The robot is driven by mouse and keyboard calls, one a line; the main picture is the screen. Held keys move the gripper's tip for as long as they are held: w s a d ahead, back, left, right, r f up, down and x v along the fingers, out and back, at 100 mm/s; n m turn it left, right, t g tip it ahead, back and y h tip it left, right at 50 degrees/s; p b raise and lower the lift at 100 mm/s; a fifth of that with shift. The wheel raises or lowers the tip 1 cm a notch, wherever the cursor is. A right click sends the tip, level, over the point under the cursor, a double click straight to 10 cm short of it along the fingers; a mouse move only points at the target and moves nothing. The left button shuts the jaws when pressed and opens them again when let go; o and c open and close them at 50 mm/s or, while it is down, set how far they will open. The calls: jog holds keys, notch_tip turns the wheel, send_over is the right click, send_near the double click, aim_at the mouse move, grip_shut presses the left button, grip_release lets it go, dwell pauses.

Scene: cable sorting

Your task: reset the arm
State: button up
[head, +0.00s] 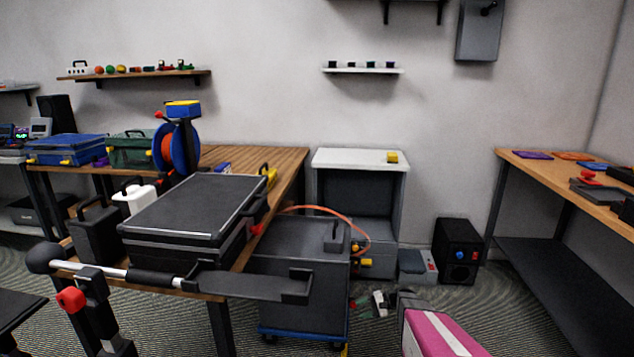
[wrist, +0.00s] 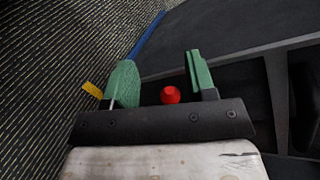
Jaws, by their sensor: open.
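My gripper (wrist: 160,62) shows in the wrist view with two green fingers standing well apart. No object is held between them. A small red knob (wrist: 169,95) shows between the fingers near the palm bar; I cannot tell what it belongs to. In the head view my gripper (head: 364,305) is small and low, just right of the grey cart (head: 290,272), above the carpet. My pink and white arm link is at the bottom right of it.
An orange cable (head: 322,208) arches over the cart. A black case (head: 195,208) lies on the wooden table. A black speaker box (head: 457,252) and a grey box (head: 417,266) stand on the floor. A right-hand workbench (head: 560,178) holds flat items.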

jog(key=s+a+r+n+h, duration=0.1)
jog(key=s+r+n+h, duration=0.4)
jog(key=s+r+h, duration=0.9)
jog(key=s+r, duration=0.5)
jog(key=r, duration=0.1)
jog(key=shift+s+r+n+t, duration=0.3)
jog(key=shift+r+t, duration=0.05)
jog(key=shift+t, duration=0.05)
